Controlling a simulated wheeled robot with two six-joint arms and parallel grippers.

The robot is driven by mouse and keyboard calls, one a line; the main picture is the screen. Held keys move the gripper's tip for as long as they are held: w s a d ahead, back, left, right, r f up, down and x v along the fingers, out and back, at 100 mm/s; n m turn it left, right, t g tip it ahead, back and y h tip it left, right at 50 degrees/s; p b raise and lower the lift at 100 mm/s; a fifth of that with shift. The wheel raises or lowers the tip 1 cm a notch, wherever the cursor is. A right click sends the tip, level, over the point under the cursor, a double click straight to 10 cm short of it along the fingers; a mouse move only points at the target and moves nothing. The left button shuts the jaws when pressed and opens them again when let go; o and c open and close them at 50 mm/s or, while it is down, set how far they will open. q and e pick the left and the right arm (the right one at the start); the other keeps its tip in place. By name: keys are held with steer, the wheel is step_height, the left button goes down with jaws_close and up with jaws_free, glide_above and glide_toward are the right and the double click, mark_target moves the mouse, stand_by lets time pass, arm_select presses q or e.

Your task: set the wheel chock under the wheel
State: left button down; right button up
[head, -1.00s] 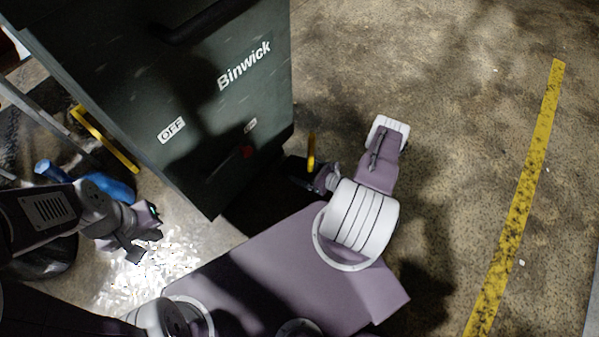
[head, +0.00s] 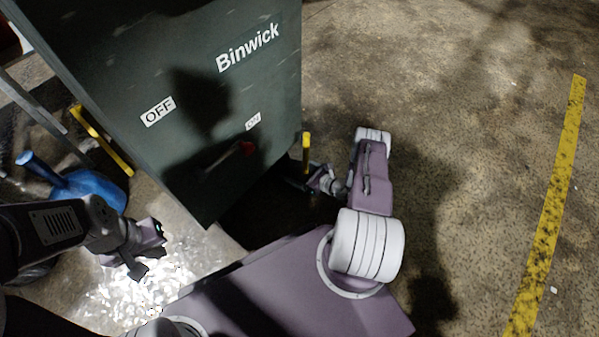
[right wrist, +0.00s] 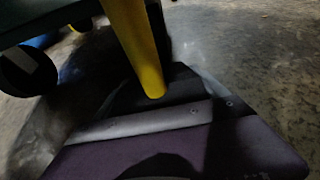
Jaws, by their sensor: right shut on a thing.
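My right gripper (head: 303,180) is shut on the chock, low near the floor. A dark wheel (right wrist: 28,70) with a pale patch shows at left there, apart from the chock, under the compactor's edge. My left gripper (head: 146,250) is open and empty over the bright floor at left.
A blue object (head: 88,188) and a yellow bar (head: 103,140) are at left. Open concrete floor lies right, up to a yellow floor line (head: 552,200).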

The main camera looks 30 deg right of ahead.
steer(key=shift+w+r, duration=0.1)
steer(key=shift+r, duration=0.05)
steer(key=o, duration=2)
steer(key=shift+f, duration=0.2)
steer(key=shift+s+d+r+p, duration=0.1)
steer(key=shift+s+r+p, duration=0.1)
steer(key=shift+r+p, duration=0.15)
steer(key=p+v, duration=0.6)
steer(key=v, duration=0.5)
steer(key=shift+s+d, duration=0.15)
steer(key=shift+s, duration=0.15)
